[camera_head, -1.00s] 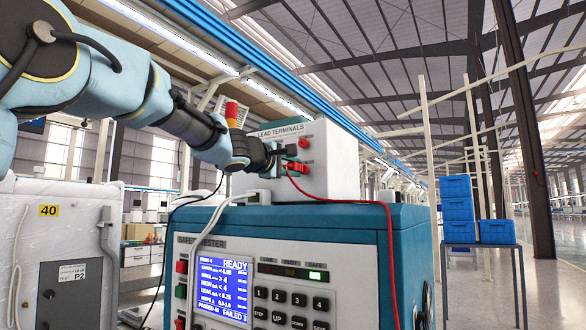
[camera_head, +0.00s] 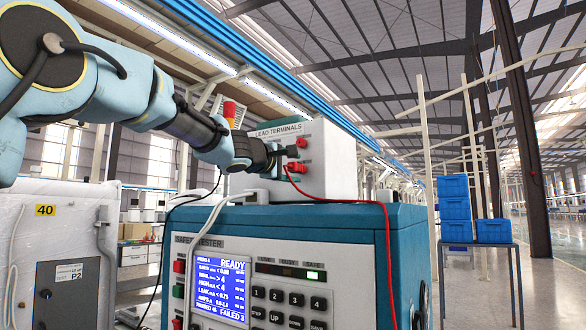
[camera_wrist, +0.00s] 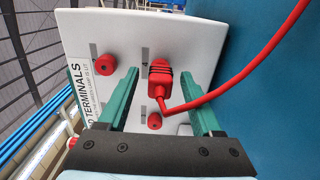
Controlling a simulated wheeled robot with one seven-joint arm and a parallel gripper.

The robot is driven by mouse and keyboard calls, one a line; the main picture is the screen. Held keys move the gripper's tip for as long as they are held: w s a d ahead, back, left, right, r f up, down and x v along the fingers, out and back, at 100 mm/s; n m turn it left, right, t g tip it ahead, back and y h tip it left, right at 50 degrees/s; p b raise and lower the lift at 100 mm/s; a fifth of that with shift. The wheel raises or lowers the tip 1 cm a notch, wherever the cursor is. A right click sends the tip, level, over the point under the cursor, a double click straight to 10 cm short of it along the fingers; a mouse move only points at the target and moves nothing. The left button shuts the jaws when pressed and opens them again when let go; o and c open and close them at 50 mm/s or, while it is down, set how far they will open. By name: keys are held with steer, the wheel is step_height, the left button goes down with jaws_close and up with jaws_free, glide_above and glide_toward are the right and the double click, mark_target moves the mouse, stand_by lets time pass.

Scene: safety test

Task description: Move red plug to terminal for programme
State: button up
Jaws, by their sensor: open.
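The red plug (camera_wrist: 161,80) sits against the white terminal panel in the wrist view, with its red cable curving off to the upper right. My gripper (camera_wrist: 160,76) is open, with one green finger on each side of the plug and gaps between. Bare red terminals show to the left (camera_wrist: 104,64) and below the plug (camera_wrist: 154,121). In the head view my gripper (camera_head: 286,161) is at the front of the box labelled lead terminals (camera_head: 336,165). There the fingers partly hide the plug. Red terminals show just beyond my gripper.
The terminal box stands on the teal safety tester (camera_head: 407,240), whose screen (camera_head: 221,288) reads READY. The red cable (camera_head: 350,203) drapes over its top and right front. A grey cabinet (camera_head: 65,285) stands at left, and blue crates (camera_head: 456,208) sit on a table at right.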

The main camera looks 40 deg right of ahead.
steer(key=shift+a, duration=0.15)
steer(key=b+v, duration=0.3)
steer(key=v, duration=0.7)
steer(key=shift+a+b, duration=0.25)
steer(key=shift+b, duration=0.15)
steer(key=w+a+f+m+y+p, duration=0.1)
steer(key=w+a+f+y, duration=0.25)
steer(key=a+f, duration=0.45)
steer(key=w+a+f+t+y+p, duration=0.1)
steer(key=w+a+f+y+p, duration=0.2)
steer(key=a+f, duration=0.5)
steer(key=w+a+f+m+y, duration=0.1)
steer(key=w+a+f+y, duration=0.35)
steer(key=f, duration=0.75)
steer(key=s+a+f+g+y+p, duration=0.1)
steer(key=a+f, duration=0.4)
steer(key=a, duration=0.5)
steer(key=s+a+f+m+g+y+p, duration=0.1)
steer(key=s+a+f+y, duration=0.2)
steer(key=s+a+f, duration=0.3)
steer(key=s+a+f+m+g+y+p, duration=0.1)
steer(key=s+a+f, duration=0.3)
steer(key=a, duration=1)
step_height(320, 180, down, 2)
steer(key=shift+s+f+g+y, duration=0.15)
steer(key=shift+s+g+y, duration=0.05)
steer(key=shift+g+y, duration=0.35)
